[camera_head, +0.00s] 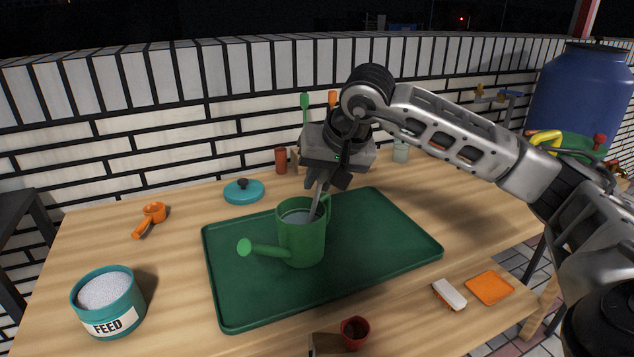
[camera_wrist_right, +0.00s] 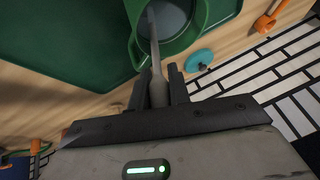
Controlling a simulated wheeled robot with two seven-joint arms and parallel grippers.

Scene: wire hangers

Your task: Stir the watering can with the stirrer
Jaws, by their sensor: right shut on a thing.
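A green watering can (camera_head: 301,238) stands upright on a dark green tray (camera_head: 390,240), its spout pointing left. Greyish contents show inside its open top. My right gripper (camera_head: 322,184) is above the can's rim, shut on a grey stirrer (camera_head: 316,204). The stirrer tilts down into the can's opening, and its lower end is hidden inside. In the right wrist view the stirrer (camera_wrist_right: 157,62) runs from between the fingers (camera_wrist_right: 159,88) into the watering can (camera_wrist_right: 200,22). My left gripper is in neither view.
A teal tub of feed (camera_head: 108,300) and an orange scoop (camera_head: 150,218) are at the left. A teal lid (camera_head: 243,191) lies behind the tray. A red cup (camera_head: 354,333), a white brush (camera_head: 449,293) and an orange square (camera_head: 489,288) are along the front.

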